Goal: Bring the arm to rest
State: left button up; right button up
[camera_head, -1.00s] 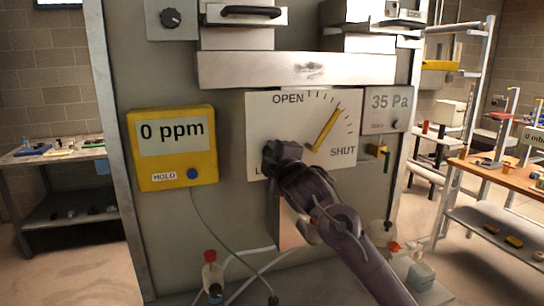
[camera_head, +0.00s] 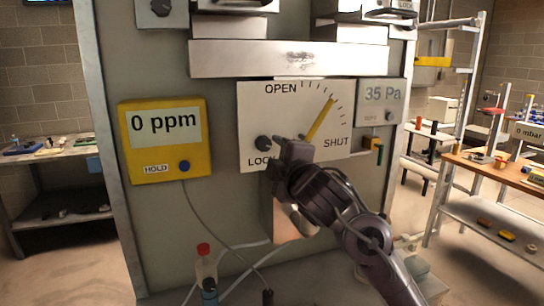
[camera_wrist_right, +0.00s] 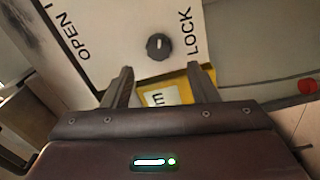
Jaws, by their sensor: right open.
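My right gripper (camera_head: 282,150) is in front of the white dial plate (camera_head: 262,110), just right of and below the dark lock knob (camera_head: 263,143). In the right wrist view the fingers (camera_wrist_right: 158,88) are spread apart with nothing between them, and the lock knob (camera_wrist_right: 158,46) lies beyond the fingertips, apart from them. The yellow pointer (camera_head: 320,121) on the plate slants up to the right, between OPEN and SHUT. My right arm comes in from the lower right. My left gripper does not show.
A yellow meter (camera_head: 165,139) reading 0 ppm hangs on the panel at left. A grey gauge (camera_head: 382,102) reads 35 Pa at right. A bottle with a red cap (camera_head: 206,268) and cables are below. Workbenches (camera_head: 490,170) stand farther off on both sides.

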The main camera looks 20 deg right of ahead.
dwell(0.4)
jog(key=s+a+f+m+g, duration=0.1)
jog(key=s+f+m+g, duration=0.25)
jog(key=f, duration=0.85)
jog(key=s+f+m+g, duration=0.3)
jog(key=s+f, duration=0.2)
jog(key=f, duration=0.7)
jog(key=s+f+m+g, duration=0.4)
jog(key=s+f, duration=0.5)
jog(key=s, duration=0.2)
jog(key=s+f+m+g, duration=0.4)
jog(key=s+f, duration=0.4)
jog(key=s, duration=0.4)
notch_tip(320, 180, down, 32)
jog(key=s+g, duration=0.1)
jog(key=s, duration=0.1)
jog(key=s+d+f, duration=0.2)
jog(key=s+f, duration=0.6)
jog(key=s, duration=0.1)
jog(key=s+d+f+g, duration=0.1)
jog(key=s+f, duration=0.7)
jog(key=s, duration=0.1)
jog(key=shift+s+d+f+n+h, duration=0.15)
jog(key=shift+s+d+n+h, duration=0.2)
jog(key=shift+d+n, duration=0.1)
